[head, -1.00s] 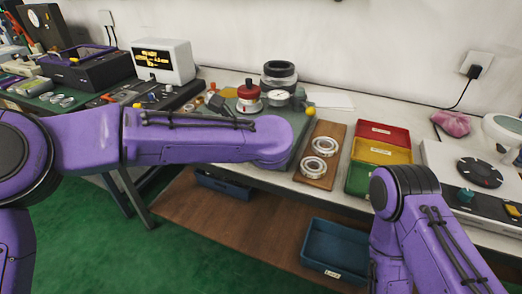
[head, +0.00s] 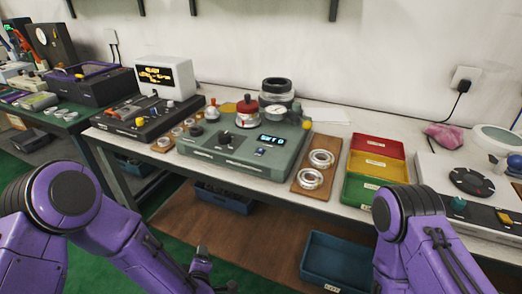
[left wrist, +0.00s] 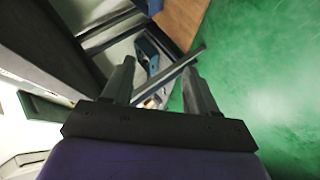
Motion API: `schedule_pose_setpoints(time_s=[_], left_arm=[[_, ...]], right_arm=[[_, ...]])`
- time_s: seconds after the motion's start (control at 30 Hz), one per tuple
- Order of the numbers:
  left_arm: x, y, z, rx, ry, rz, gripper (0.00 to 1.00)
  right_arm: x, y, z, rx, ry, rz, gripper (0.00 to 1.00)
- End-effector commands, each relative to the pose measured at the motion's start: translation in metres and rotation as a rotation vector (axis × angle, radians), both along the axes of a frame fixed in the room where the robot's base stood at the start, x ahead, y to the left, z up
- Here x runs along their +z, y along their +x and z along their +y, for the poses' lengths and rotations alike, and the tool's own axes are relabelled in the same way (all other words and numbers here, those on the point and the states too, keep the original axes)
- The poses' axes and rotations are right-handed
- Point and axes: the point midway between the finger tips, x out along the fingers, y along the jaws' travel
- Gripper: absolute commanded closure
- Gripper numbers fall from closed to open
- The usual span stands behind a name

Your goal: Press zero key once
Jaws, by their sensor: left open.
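The grey-green measuring device (head: 240,158) stands on the white bench, with a lit display (head: 271,140) on its front panel. A small pale-and-blue key (head: 260,152) sits just below the display; its label is too small to read, so I cannot tell if it is the zero key. My left gripper (head: 218,270) is low in front of the bench, below the device and well apart from it. In the left wrist view my left gripper (left wrist: 158,72) is open, with nothing between its fingers. My right arm shows at the lower right, but its gripper is out of view.
Two bearing rings lie on a wooden board (head: 304,188) right of the device. Red, yellow and green bins (head: 376,165) stand further right. A black control box (head: 140,117) and a white display box (head: 165,78) are left. Blue crates (head: 336,262) sit on the lower shelf.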

Motion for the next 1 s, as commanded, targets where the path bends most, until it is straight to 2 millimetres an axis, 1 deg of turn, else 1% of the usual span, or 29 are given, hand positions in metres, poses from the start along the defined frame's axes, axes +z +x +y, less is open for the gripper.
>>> schedule_pose_setpoints(time_s=[0.03,0.07,0.1,0.17,0.2,0.27,0.3,0.4,0.5,0.6,0.63,0.87,0.9,0.93,1.0], left_arm=[[-0.023,-0.025,0.014,-0.064,0.075,0.090,0.42],[-0.036,-0.040,0.023,-0.102,0.117,0.144,0.42],[-0.051,-0.061,0.035,-0.151,0.170,0.214,0.42],[-0.071,-0.093,0.053,-0.221,0.241,0.320,0.42],[-0.083,-0.116,0.066,-0.262,0.282,0.390,0.42],[-0.096,-0.149,0.084,-0.318,0.334,0.488,0.42],[-0.103,-0.170,0.096,-0.348,0.362,0.551,0.42],[-0.113,-0.215,0.122,-0.401,0.414,0.679,0.42],[-0.118,-0.246,0.138,-0.422,0.442,0.763,0.42],[-0.119,-0.261,0.147,-0.430,0.455,0.804,0.42],[-0.119,-0.263,0.148,-0.430,0.456,0.809,0.42],[-0.119,-0.264,0.149,-0.429,0.456,0.812,0.42],[-0.119,-0.264,0.149,-0.429,0.457,0.811,0.48],[-0.119,-0.264,0.149,-0.429,0.457,0.811,0.57],[-0.119,-0.264,0.149,-0.428,0.456,0.810,0.57]], right_arm=[[0.000,0.000,0.000,0.000,0.000,0.000,1.00],[0.000,0.000,0.000,0.000,0.000,0.000,1.00],[0.000,0.000,0.000,0.000,0.000,0.000,1.00],[0.000,0.000,0.000,0.000,0.000,0.000,1.00],[0.000,0.000,0.000,0.000,0.000,0.000,1.00],[0.000,0.000,0.000,0.000,0.000,0.000,1.00],[0.000,0.000,0.000,0.000,0.000,0.000,1.00],[0.000,0.000,0.000,0.000,0.000,0.000,1.00],[0.000,0.000,0.000,0.000,0.000,0.000,1.00],[0.000,0.000,0.000,0.000,0.000,0.000,1.00],[0.000,0.000,0.000,0.000,0.000,0.000,1.00],[0.000,0.000,0.000,0.000,0.000,0.000,1.00],[0.000,0.000,0.000,0.000,0.000,0.000,1.00],[0.000,0.000,0.000,0.000,0.000,0.000,1.00],[0.000,0.000,0.000,0.000,0.000,0.000,1.00]])
